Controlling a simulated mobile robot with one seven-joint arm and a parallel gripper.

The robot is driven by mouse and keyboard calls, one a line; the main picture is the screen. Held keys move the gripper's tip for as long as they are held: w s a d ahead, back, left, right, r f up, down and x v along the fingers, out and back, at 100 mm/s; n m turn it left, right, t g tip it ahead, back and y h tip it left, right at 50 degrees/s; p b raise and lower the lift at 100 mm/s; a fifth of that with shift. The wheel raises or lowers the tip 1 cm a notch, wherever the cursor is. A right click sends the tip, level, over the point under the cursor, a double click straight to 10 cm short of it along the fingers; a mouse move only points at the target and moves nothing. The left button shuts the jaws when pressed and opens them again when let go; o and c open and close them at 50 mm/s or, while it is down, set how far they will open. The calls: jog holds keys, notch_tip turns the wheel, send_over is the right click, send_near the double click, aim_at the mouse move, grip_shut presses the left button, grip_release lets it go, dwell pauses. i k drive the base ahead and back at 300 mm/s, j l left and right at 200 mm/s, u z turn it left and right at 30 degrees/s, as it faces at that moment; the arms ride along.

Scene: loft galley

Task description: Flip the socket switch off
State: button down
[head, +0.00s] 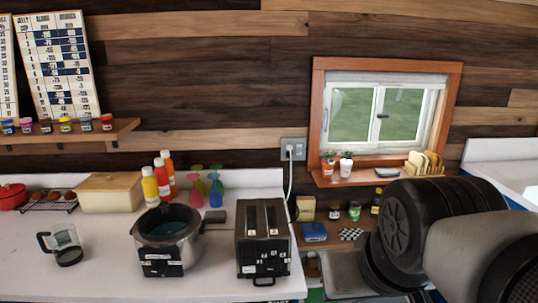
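The wall socket (293,149) is a grey plate on the wood-plank wall, left of the window and above the counter's back edge. A white plug sits in it, and a white cord hangs down from it towards the back of the toaster. The switch on the socket is too small to tell its position. My arm fills the lower right of the head view, in front of the sink area. My gripper is not in the picture.
A black toaster (263,241) stands at the counter's right end, below the socket. A pot (170,238), bottles (150,188) and a glass jug (64,244) stand to its left. A window ledge (375,178) with small plants and a toast rack juts out right of the socket.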

aim_at(298, 146)
jog(key=i+l+u, duration=0.1)
jog(key=l, duration=0.25)
jog(key=i+l+u, duration=0.1)
jog(key=i+l, duration=0.35)
jog(key=l, duration=0.35)
jog(key=i+l+u, duration=0.15)
jog(key=l, duration=0.25)
jog(key=i+l+u, duration=0.1)
jog(key=l, duration=0.35)
jog(key=i+l+u, duration=0.1)
jog(key=i+l, duration=0.15)
jog(key=l, duration=0.2)
jog(key=i+l, duration=0.15)
jog(key=l, duration=0.3)
jog(key=i+l+u, duration=0.15)
jog(key=l, duration=0.25)
